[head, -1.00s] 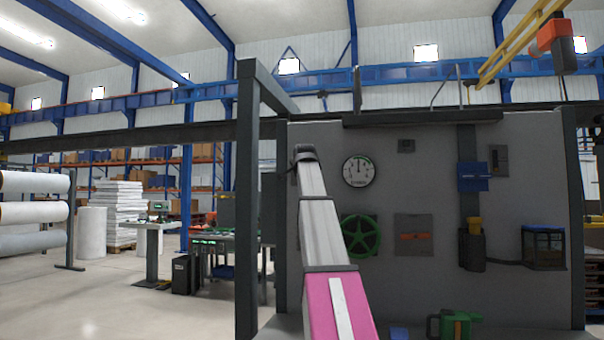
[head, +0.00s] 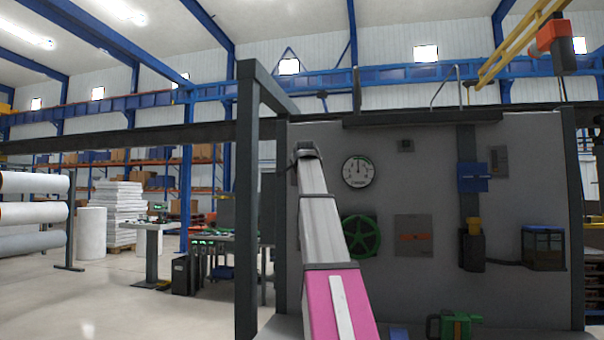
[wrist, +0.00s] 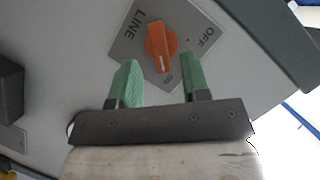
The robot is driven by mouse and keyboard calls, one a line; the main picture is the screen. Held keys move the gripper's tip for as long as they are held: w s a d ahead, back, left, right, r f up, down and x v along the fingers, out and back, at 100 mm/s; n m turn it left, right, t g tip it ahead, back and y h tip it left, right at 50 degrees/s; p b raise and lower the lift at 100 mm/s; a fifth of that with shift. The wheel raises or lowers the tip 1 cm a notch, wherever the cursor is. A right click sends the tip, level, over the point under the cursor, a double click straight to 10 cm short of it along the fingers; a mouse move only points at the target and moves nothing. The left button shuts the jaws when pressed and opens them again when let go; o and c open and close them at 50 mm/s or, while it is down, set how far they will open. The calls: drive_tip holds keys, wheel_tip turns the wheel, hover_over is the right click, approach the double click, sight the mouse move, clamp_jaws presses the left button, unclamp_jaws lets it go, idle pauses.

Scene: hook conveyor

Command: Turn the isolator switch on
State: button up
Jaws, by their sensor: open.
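The isolator switch is an orange round knob (wrist: 161,42) on a grey plate (wrist: 128,43) marked LINE, OFF and ON in the wrist view. The white mark on the knob points toward the word ON. My gripper (wrist: 160,75) is open, with its two green fingers apart on either side of the knob's lower part in the picture. I cannot tell whether either finger touches it. In the head view my arm reaches up in front of the left part of the grey panel (head: 480,290); the gripper and this switch cannot be made out there.
The panel carries a round gauge (head: 358,171), a green handwheel (head: 361,237), a plate with an orange bar (head: 413,236) and a blue box (head: 473,177). A dark post (head: 247,200) stands left of my arm. Open floor (head: 110,300) lies further left.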

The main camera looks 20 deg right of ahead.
drive_tip(key=v, duration=0.7)
drive_tip(key=shift+s, duration=0.25)
